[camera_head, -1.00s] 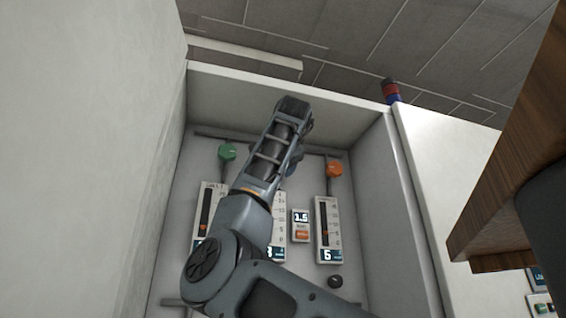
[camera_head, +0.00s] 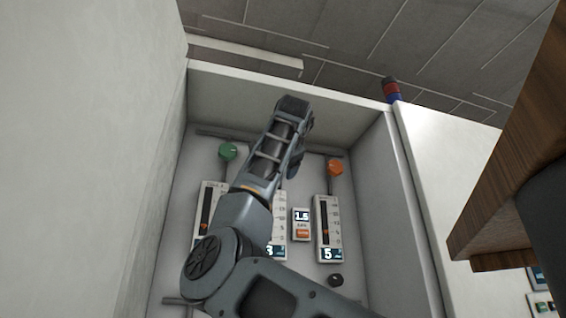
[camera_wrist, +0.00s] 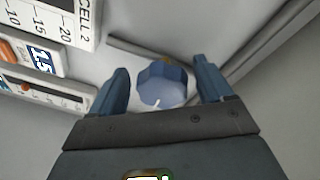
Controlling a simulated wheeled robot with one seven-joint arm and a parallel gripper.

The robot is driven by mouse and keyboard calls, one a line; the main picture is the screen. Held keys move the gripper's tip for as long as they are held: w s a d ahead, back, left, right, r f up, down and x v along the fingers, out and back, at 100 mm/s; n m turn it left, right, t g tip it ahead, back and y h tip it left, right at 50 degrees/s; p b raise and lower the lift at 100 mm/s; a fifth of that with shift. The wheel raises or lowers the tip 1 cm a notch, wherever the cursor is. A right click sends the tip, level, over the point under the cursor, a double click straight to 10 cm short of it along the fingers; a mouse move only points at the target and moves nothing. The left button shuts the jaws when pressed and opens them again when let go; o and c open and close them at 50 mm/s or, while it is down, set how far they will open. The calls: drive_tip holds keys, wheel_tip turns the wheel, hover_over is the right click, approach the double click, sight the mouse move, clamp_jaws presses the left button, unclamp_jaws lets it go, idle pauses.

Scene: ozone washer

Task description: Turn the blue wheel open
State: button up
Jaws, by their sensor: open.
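The blue wheel (camera_wrist: 162,84) is a faceted knob on the pale panel, with a small white mark on its face. In the wrist view it lies between the two fingers of my gripper (camera_wrist: 160,88), which is open with a gap on each side of the wheel. I cannot tell how far the fingers reach over it in depth. In the head view my arm hides the wheel. My gripper (camera_head: 298,155) shows there only in part, behind my wrist in front of the panel.
A green knob (camera_head: 228,152) is left of my arm and an orange knob (camera_head: 335,167) is right of it, above gauges with displays. A black knob (camera_head: 335,280) is lower right. Side walls of the recess (camera_head: 395,215) flank the panel. A wooden edge (camera_head: 510,160) hangs at right.

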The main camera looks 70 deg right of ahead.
drive_tip(key=b+v, duration=0.2)
drive_tip(key=v, duration=0.5)
drive_tip(key=shift+s+a+b, duration=0.2)
drive_tip(key=shift+a+b, duration=0.1)
drive_tip(key=shift+a, duration=0.05)
drive_tip(key=shift+o, duration=0.2)
drive_tip(key=w+d+n+t+p, duration=0.1)
drive_tip(key=d+n, duration=0.1)
drive_tip(key=n, duration=0.2)
drive_tip(key=w+d+n+y, duration=0.1)
drive_tip(key=d+n, duration=0.1)
drive_tip(key=n, duration=0.3)
drive_tip(key=w+d+n+t+p, duration=0.1)
drive_tip(key=d+n, duration=0.1)
drive_tip(key=n, duration=0.3)
drive_tip(key=shift+w+d+r+t+y+p, duration=0.15)
drive_tip(key=shift+w+d+t+y+p, duration=0.15)
drive_tip(key=shift+d+y, duration=0.1)
drive_tip(key=shift+s, duration=0.1)
